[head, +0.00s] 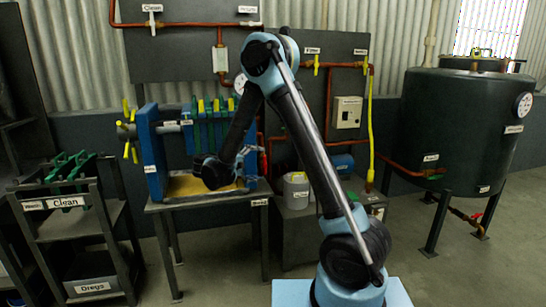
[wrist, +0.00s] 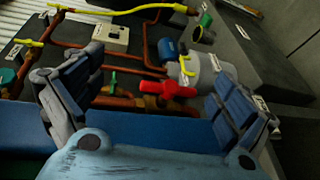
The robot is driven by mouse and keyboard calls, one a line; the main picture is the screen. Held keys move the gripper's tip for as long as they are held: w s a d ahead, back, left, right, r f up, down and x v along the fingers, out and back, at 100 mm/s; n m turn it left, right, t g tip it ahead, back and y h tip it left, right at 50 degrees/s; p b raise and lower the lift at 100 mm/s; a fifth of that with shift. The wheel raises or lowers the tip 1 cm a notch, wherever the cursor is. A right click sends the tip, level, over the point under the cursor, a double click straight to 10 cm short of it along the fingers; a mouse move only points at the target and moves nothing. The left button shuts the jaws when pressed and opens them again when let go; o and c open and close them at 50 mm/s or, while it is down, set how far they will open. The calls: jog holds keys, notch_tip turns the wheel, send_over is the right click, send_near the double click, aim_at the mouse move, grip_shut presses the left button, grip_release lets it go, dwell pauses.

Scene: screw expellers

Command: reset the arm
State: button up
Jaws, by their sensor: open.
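My arm rises from its blue base, bends at the top and reaches down to the filter press. My gripper shows in the wrist view (wrist: 155,100) with its two padded fingers spread wide at left and right, nothing held between them. Beyond the gap is a red valve handle (wrist: 166,90) on copper pipework; I cannot tell its exact distance from the fingers. In the head view my gripper is dark and partly hidden by its own wrist, close to the press's blue right-hand frame.
The filter press has a blue end plate (head: 150,152) and green plates above a table. A rack (head: 70,225) with green parts is at left. A dark tank (head: 460,125) stands at right, with open floor before it.

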jog(key=s+d+r+m+g+y, duration=0.15)
jog(key=s+d, duration=0.25)
jog(key=d, duration=0.4)
jog(key=s+d+r+g+y, duration=0.1)
jog(key=s+d+g+y, duration=0.15)
jog(key=d, duration=0.55)
jog(key=s+d+r+m+g+y, duration=0.1)
jog(key=s+d+r+g, duration=0.1)
jog(key=s+d, duration=0.45)
jog(key=s+d+f+m+g+y, duration=0.1)
jog(key=s+d+f+y, duration=0.15)
jog(key=s, duration=0.35)
jog(key=s+d+f+m+y, duration=0.1)
jog(key=s+d+y, duration=0.1)
jog(key=s+d, duration=0.3)
jog(key=s+a+f+m+y, duration=0.3)
jog(key=s+f, duration=0.2)
jog(key=s, duration=0.6)
jog(key=shift+a+f, duration=0.25)
jog(key=shift+f, duration=0.15)
jog(key=shift+y, duration=0.25)
jog(key=shift+w+f, duration=0.2)
jog(key=shift+w, duration=0.25)
